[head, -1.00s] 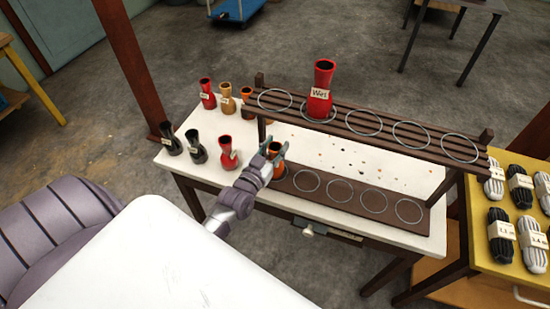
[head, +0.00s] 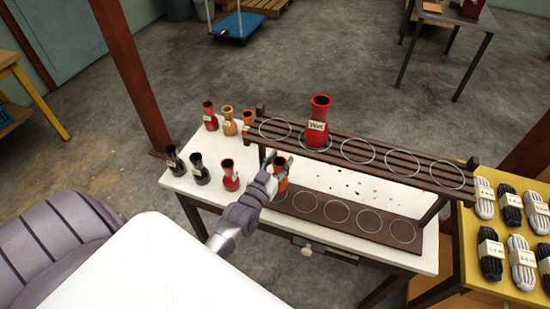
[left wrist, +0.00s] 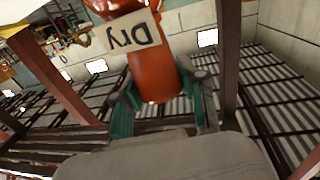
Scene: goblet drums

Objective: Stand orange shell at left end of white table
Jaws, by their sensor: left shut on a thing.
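The orange shell (head: 281,174) is a small goblet-shaped drum shell, held upright or nearly so at the left end of the dark slatted rack (head: 385,155). My left gripper (head: 279,161) is shut around it, just in front of the upper shelf. In the left wrist view the orange shell (left wrist: 152,75) fills the space between the fingers (left wrist: 160,105) and bears a tag reading "Dry". The white table (head: 322,176) stands under the rack. Its left end carries several shells. My right gripper is not in view.
Two dark shells (head: 199,168) and a red one (head: 229,175) stand in front. A red shell tagged "Wet" (head: 318,121) stands on the upper shelf. White table surface shows between the rows.

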